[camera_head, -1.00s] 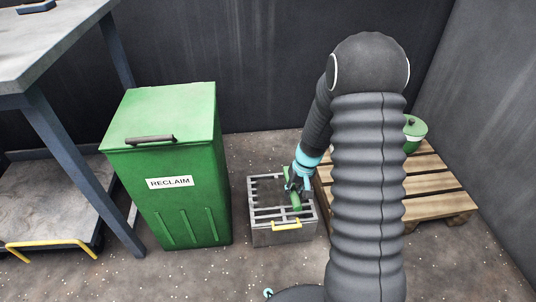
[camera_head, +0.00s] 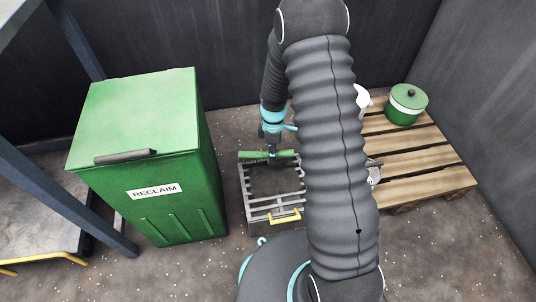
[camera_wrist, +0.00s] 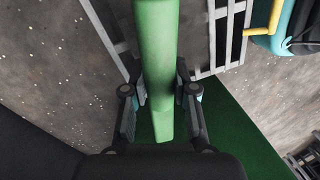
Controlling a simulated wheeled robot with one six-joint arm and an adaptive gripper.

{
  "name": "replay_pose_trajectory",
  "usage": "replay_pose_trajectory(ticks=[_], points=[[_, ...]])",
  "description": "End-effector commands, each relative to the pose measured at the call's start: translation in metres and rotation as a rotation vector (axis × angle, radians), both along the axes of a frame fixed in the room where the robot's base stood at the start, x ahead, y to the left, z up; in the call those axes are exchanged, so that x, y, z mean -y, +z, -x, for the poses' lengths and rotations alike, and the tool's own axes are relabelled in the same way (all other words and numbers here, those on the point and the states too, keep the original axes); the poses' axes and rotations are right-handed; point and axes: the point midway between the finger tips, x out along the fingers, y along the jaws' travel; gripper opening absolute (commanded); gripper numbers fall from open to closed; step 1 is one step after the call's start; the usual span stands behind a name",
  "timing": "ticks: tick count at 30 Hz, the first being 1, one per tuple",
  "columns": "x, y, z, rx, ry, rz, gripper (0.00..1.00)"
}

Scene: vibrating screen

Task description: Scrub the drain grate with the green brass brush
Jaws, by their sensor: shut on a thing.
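My gripper (camera_head: 273,148) points down at the far edge of the grey drain grate (camera_head: 272,216). It is shut on the green brush (camera_head: 286,154), whose handle lies crosswise in the head view. In the wrist view the green handle (camera_wrist: 158,45) runs between the fingers of my gripper (camera_wrist: 160,95), and grate bars (camera_wrist: 222,40) show on both sides of it. The brass bristles are hidden. I cannot tell whether the brush touches the grate.
A green RECLAIM bin (camera_head: 135,115) stands close left of the grate. On the right a wooden pallet (camera_head: 440,180) bears a green lidded pot (camera_head: 407,104); a white item (camera_head: 362,97) is partly hidden by my arm. Bare floor lies in front of the bin.

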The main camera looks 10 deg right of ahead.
Motion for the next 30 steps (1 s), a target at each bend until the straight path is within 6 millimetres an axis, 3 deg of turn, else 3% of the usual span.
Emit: replay_pose_trajectory(ticks=[6, 12, 17, 30], points=[[-0.009, -0.008, 0.001, -0.002, 0.588, 0.0, 0.0], [-0.013, -0.013, 0.0, -0.001, 0.918, 0.0, 0.0], [-0.014, -0.015, -0.001, 0.001, 1.001, 0.0, 0.0], [-0.013, -0.014, -0.001, -0.005, 1.0, -0.002, 0.0]])
